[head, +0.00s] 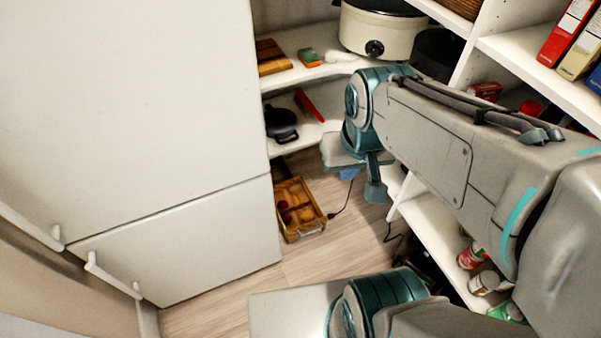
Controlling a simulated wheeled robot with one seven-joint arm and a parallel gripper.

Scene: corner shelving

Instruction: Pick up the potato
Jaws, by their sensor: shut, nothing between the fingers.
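A wooden crate (291,238) with dividers stands on the floor beside the white cabinet in the head view. Small brown and reddish roundish items lie in its left part. One brown lump (287,217) may be the potato, but it is too small to be sure. My gripper (375,193) points down at the end of my arm, to the right of the crate and apart from it in the picture. It is shut and empty. My arm hides part of the shelving behind it.
The tall white cabinet (140,110) fills the left side. A shelf (290,77) holds wooden boards and a white cooker (378,33). A black pot (282,124) sits below. Cans (470,256) stand on the low right shelf. A cable runs from near the crate.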

